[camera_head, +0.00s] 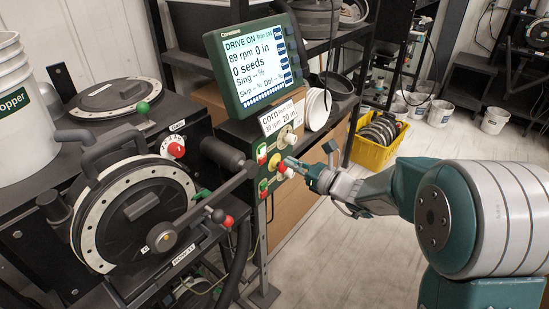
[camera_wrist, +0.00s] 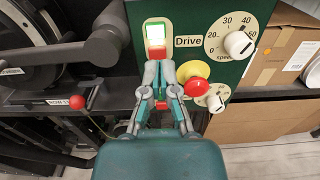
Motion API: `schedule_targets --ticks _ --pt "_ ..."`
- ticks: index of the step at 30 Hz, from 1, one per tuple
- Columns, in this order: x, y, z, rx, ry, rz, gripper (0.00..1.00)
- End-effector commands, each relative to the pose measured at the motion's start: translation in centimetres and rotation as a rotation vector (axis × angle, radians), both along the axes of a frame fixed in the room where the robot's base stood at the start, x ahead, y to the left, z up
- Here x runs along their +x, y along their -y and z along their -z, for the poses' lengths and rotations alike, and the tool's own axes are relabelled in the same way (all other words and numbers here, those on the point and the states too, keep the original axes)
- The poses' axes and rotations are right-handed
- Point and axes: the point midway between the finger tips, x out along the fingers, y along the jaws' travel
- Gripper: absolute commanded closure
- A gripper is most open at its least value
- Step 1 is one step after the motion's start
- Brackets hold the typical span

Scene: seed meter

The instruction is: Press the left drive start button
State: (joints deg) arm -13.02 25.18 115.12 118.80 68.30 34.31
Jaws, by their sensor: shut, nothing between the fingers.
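The drive switch (camera_wrist: 156,33) is a rectangular button beside the "Drive" label in the wrist view. Its upper part glows green-white and its lower part is red. In the head view a similar switch (camera_head: 262,153) sits on the upper left of the green panel, with another red and green switch (camera_head: 263,188) below. My gripper (camera_wrist: 160,76) is shut and empty, its fingertips just below the drive switch in the wrist view. I cannot tell whether they touch the panel. In the head view my gripper (camera_head: 288,163) is at the panel's right side.
A yellow and red stop button (camera_wrist: 194,74) and a white speed knob (camera_wrist: 238,45) are right of my fingertips. The screen (camera_head: 254,63) reads "DRIVE ON", 89 rpm. A seed meter with a crank (camera_head: 165,238) stands left.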

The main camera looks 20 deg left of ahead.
Motion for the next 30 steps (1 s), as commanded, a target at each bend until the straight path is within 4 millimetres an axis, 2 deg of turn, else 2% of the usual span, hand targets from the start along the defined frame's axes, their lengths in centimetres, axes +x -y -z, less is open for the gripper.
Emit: schedule_targets --ticks 6,10,17,30 --pt "-1.6 3.9 0.0 -0.001 0.001 0.003 1.00" --pt "-2.2 5.3 0.0 -0.001 0.001 0.002 1.00" --pt "-2.6 5.9 0.1 -0.001 0.000 -0.001 1.00" --pt "-2.5 5.8 0.1 -0.002 -0.001 -0.001 1.00"
